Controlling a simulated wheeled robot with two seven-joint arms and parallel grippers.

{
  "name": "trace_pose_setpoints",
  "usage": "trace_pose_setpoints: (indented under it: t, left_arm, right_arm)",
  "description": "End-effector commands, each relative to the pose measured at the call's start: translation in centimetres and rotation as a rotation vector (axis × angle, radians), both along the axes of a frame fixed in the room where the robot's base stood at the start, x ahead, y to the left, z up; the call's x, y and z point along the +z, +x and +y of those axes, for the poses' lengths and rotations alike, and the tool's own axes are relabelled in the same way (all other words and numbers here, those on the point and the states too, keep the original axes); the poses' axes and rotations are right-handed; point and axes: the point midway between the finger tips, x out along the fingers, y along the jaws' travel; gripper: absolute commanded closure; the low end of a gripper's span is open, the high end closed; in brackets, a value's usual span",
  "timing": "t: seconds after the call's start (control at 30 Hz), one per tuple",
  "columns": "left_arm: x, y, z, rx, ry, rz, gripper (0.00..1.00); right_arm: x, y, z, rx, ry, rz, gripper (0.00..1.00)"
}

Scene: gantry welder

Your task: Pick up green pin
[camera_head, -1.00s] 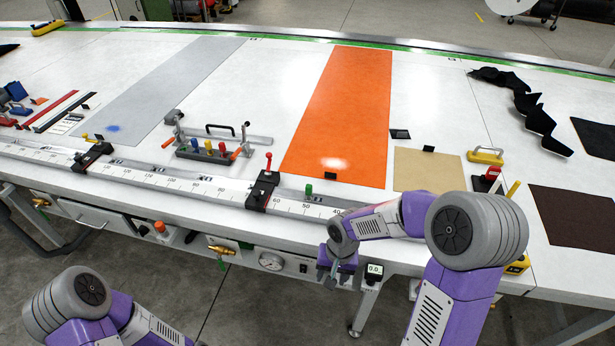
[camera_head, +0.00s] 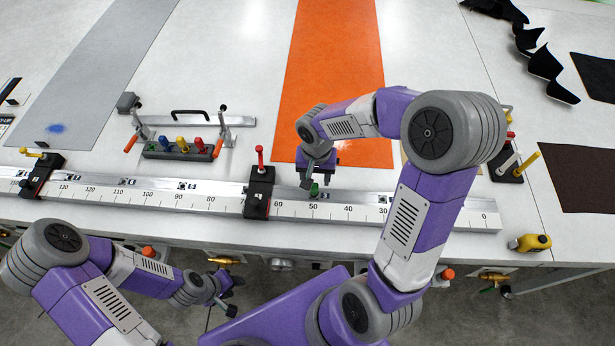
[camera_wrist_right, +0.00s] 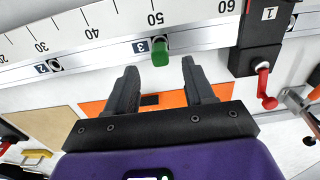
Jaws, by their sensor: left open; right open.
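The green pin (camera_head: 314,189) stands upright on the ruler rail (camera_head: 350,203), near the 50 mark. It also shows in the right wrist view (camera_wrist_right: 159,52), just beyond the fingertips and between their lines. My right gripper (camera_head: 316,183) is open above the rail, with its fingers pointing down around or close over the pin. In the right wrist view the gripper (camera_wrist_right: 160,70) is open with nothing between its fingers. My left gripper (camera_head: 232,297) is open and empty in front of the table's edge, low in the head view.
A black clamp block with a red handle (camera_head: 260,184) stands on the rail just left of the pin. A pin rack (camera_head: 178,151) with coloured pins sits behind the rail. An orange strip (camera_head: 335,60) lies behind my right gripper.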

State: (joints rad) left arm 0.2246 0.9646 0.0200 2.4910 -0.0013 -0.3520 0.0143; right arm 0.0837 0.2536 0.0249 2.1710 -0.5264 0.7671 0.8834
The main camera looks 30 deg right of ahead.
Motion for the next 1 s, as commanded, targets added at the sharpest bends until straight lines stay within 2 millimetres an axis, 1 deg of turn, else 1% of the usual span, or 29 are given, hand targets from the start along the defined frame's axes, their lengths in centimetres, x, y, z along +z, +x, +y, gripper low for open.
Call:
trace_pose_setpoints:
  t: [0.03,0.17,0.3,0.4,0.53,0.73,1.0]
  left_arm:
    - [-0.1,0.0,0.0,0.000,0.000,0.001,0.57]
    - [-0.3,0.0,0.0,0.001,0.000,0.001,0.57]
    - [-0.4,0.0,0.0,0.001,0.000,0.000,0.57]
    - [-0.6,0.0,0.0,0.000,0.000,-0.001,0.57]
    - [-0.7,0.0,0.0,0.000,0.000,-0.001,0.57]
    - [-0.6,0.0,0.0,0.000,0.000,0.000,0.57]
    - [-0.6,0.0,0.0,0.000,0.000,0.000,0.57]
  right_arm:
    - [-0.7,-0.1,0.0,0.000,0.000,0.004,0.47]
    - [-2.3,0.0,0.1,0.001,0.000,0.004,0.47]
    - [-4.5,0.1,0.3,0.002,0.001,0.006,0.47]
    - [-5.7,0.2,0.2,0.001,0.000,0.004,0.47]
    - [-6.3,0.2,0.2,0.000,0.001,0.001,0.47]
    - [-6.3,0.2,0.2,0.000,0.001,0.001,0.47]
    - [-6.3,0.2,0.2,0.001,0.001,0.001,0.88]
